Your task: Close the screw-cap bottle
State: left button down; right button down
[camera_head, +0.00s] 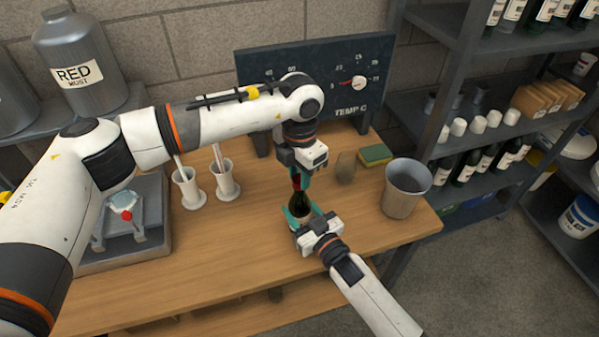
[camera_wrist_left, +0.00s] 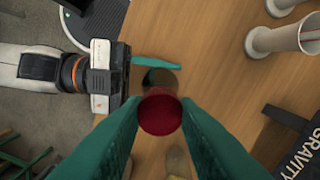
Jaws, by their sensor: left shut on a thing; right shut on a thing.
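A dark green bottle (camera_head: 299,204) stands upright on the wooden table (camera_head: 200,275). My right gripper (camera_head: 304,214) is shut around its body from the front right. My left gripper (camera_head: 298,180) points down from above, shut on a red screw cap (camera_wrist_left: 160,113). The cap is over the bottle's neck in the head view, in line with it. In the left wrist view the cap hides the mouth, and part of the dark bottle (camera_wrist_left: 160,78) shows behind it. I cannot tell whether cap and neck touch or whether threads are engaged.
A grey bucket (camera_head: 404,190) stands right of the bottle. White cylinders (camera_head: 224,180) stand left. A temperature board (camera_head: 320,80) is at the back.

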pick_arm(q)
jog(key=c, duration=1)
grip_release()
jog(key=shift+c, duration=0.2)
notch_tip(320, 180, up, 12)
pick_arm(e)
jog(key=c, duration=0.6)
grip_release()
